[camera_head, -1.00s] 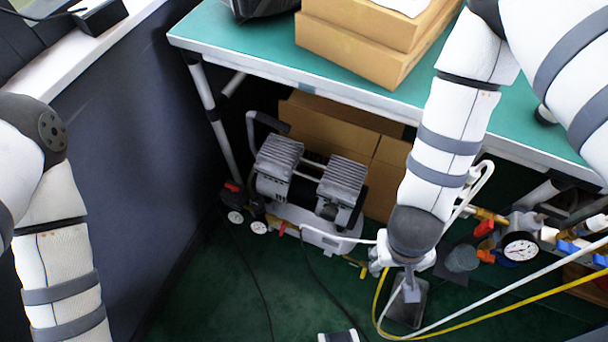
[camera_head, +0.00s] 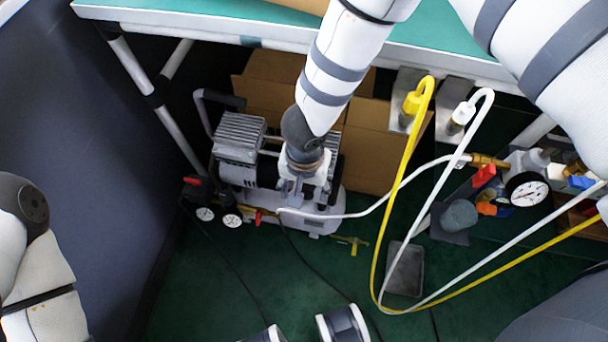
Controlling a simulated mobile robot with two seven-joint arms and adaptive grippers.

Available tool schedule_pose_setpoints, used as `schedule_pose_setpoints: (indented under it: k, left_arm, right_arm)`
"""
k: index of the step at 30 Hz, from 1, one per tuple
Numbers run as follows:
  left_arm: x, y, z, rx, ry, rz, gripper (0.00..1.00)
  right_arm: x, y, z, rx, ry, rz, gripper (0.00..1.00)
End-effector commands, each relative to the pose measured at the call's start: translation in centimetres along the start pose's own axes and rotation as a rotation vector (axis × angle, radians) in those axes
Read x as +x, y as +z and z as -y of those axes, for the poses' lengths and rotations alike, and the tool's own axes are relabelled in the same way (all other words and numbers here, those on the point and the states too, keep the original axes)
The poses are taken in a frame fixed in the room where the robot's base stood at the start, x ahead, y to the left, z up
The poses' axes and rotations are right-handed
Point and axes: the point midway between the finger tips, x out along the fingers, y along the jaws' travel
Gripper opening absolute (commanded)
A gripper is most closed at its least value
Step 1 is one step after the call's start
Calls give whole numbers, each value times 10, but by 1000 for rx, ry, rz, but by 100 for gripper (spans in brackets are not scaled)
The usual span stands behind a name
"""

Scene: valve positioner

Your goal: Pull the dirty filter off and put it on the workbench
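I cannot pick out the dirty filter for certain. A grey cylinder (camera_head: 459,215) stands on the right below the pressure gauge, and I cannot tell whether it is the filter. My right gripper (camera_head: 302,198) points down in front of the right part of the compressor (camera_head: 238,150) and hides some of it. Its fingers are small and blend with the compressor, so their opening and any contact are unclear. My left arm shows at the lower left, but its gripper is not identifiable. The workbench (camera_head: 250,28) has a green top with a pale edge, above and behind the compressor.
Cardboard boxes (camera_head: 375,150) stand under the bench. Yellow (camera_head: 378,250) and white hoses loop down right of my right gripper. A pressure gauge (camera_head: 527,189) with fittings is at right. A grey plate (camera_head: 405,270) lies on the green floor. Two white-and-grey parts show at the bottom edge.

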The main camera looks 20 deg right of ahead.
Motion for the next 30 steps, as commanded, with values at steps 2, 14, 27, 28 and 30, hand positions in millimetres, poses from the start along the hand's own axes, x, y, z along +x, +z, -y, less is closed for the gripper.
schedule_pose_setpoints:
  k: [2,14,27,28,30]
  left_arm:
    - [1,0,0,0,0,2,40]
    - [1,0,0,0,0,2,40]
    - [1,0,0,0,0,2,40]
    - [1,0,0,0,0,1,40]
    - [0,0,0,0,0,0,40]
  right_arm:
    - [7,0,0,-1,1,0,57]
    - [9,0,0,0,1,-1,34]
    - [9,0,0,0,1,-1,0]
    - [9,0,0,0,1,-1,0]
    - [9,1,0,0,1,-1,0]
